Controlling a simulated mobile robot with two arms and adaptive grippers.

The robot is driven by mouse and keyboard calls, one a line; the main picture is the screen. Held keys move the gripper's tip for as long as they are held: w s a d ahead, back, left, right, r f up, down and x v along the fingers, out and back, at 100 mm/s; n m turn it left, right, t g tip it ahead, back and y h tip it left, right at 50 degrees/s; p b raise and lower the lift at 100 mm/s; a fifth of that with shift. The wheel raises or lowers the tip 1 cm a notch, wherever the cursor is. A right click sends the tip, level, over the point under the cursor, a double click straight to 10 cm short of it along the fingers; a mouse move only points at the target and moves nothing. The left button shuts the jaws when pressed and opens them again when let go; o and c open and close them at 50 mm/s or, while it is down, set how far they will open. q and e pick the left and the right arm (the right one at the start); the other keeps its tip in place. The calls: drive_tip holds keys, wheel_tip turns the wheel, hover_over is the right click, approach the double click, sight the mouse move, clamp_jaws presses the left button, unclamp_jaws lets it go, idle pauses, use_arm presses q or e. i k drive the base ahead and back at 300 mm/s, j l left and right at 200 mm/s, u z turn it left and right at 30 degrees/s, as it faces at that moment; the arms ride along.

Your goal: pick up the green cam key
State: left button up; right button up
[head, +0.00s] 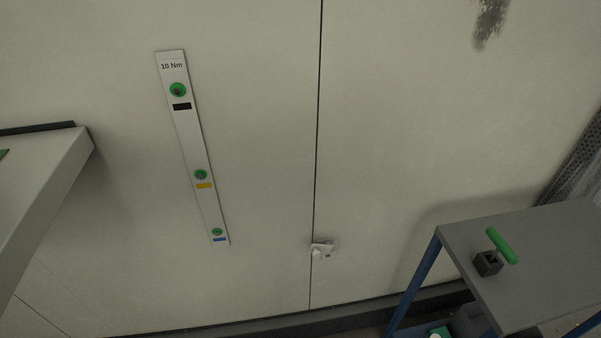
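A cam key with a green handle (502,246) is on the grey top of a trolley (555,237) at the lower right of the head view. Its green bar leans diagonally, beside or in a small dark square block (487,263); I cannot tell whether the two are joined. Neither of my grippers shows in this view.
A pale panel wall with a vertical seam fills the middle. A white strip (191,140) marked 10 Nm carries green round fittings. A small white latch (321,249) sits at the seam. A grey surface (48,185) juts in at left. Items lie below the trolley top.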

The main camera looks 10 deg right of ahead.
sight(502, 247)
drive_tip(key=z, duration=1.65)
